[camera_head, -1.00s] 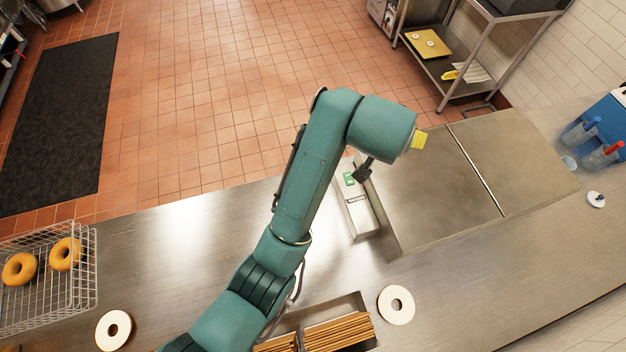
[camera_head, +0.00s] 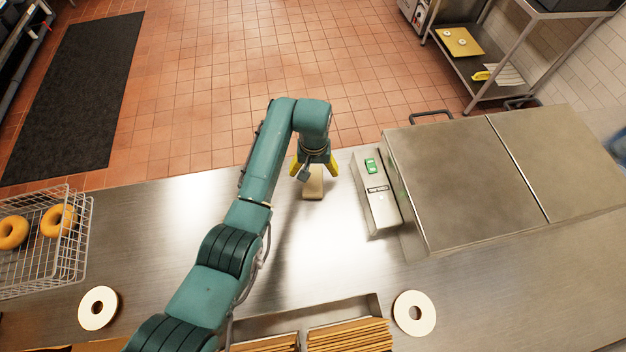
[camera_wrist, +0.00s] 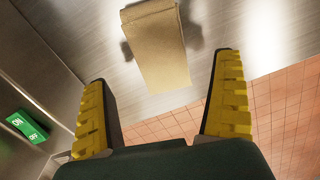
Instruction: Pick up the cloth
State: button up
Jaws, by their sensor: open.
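The cloth (camera_head: 313,188) is a small tan, folded-looking piece lying flat on the steel counter, just left of the control box. In the wrist view the cloth (camera_wrist: 157,50) lies beyond my fingertips, between their lines, with counter around it. My gripper (camera_head: 314,166) is above the cloth's far end, pointing down, and partly hides it. In the wrist view my gripper (camera_wrist: 163,75) has its two yellow-padded fingers wide apart with nothing between them. The cloth looks apart from both fingers; the exact height above it is hard to tell.
The control box (camera_head: 377,195) with a green switch and the large steel lidded unit (camera_head: 465,175) stand close on the right. White rings (camera_head: 415,312) and a wood-slatted bin (camera_head: 350,335) are in front. Counter left of the cloth is clear.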

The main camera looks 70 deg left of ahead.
aim_at(313, 177)
notch_tip(313, 177, down, 5)
jog(key=shift+a, duration=0.1)
jog(key=c, duration=1.2)
notch_tip(313, 177, up, 10)
jog(key=shift+r+p, duration=0.1)
jog(key=shift+p, duration=0.2)
